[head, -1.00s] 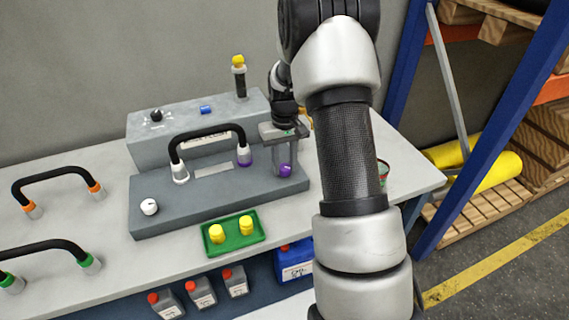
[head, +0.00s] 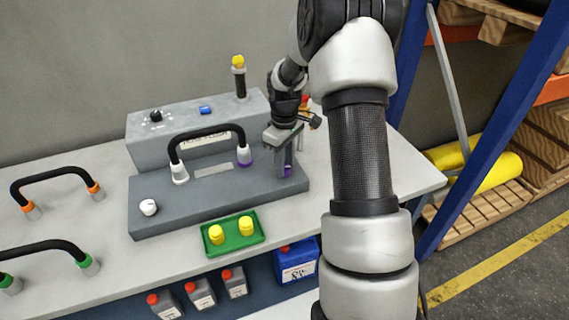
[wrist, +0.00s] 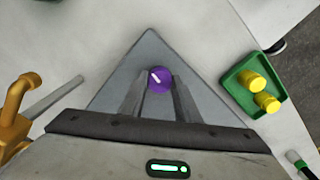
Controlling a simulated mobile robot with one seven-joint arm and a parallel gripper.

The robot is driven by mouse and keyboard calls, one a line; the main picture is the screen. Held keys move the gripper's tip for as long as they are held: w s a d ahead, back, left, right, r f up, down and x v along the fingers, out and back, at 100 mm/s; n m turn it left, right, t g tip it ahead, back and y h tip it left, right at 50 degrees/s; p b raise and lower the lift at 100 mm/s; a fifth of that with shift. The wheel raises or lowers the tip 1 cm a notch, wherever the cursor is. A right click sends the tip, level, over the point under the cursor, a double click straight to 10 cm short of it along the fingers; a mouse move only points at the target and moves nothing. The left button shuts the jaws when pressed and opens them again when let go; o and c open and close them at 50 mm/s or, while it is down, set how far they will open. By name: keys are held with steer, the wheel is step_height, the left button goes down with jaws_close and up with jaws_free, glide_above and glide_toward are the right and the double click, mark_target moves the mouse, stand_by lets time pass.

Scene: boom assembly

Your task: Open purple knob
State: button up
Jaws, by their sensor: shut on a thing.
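The purple knob (wrist: 159,79) sits on the right end of the grey base panel (head: 215,192). In the wrist view its white mark runs from upper left toward the centre. My gripper (wrist: 159,86) points down at the panel, with a finger on each side of the knob, shut on it. In the head view the fingers (head: 287,166) hide most of the knob, and only a small purple patch (head: 287,172) shows.
A black handle hose (head: 206,132) with a white and a purple end stands left of my gripper. A white knob (head: 149,207) is at the panel's left. A green tray (head: 234,248) with yellow pieces lies in front. An orange-yellow fitting (wrist: 15,100) shows at the wrist view's left.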

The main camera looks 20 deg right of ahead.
stand_by(0.3)
steer(key=o, duration=1)
steer(key=shift+o, duration=0.2)
step_height(320, 180, up, 18)
steer(key=shift+f+p, duration=0.25)
steer(key=shift+p, duration=0.1)
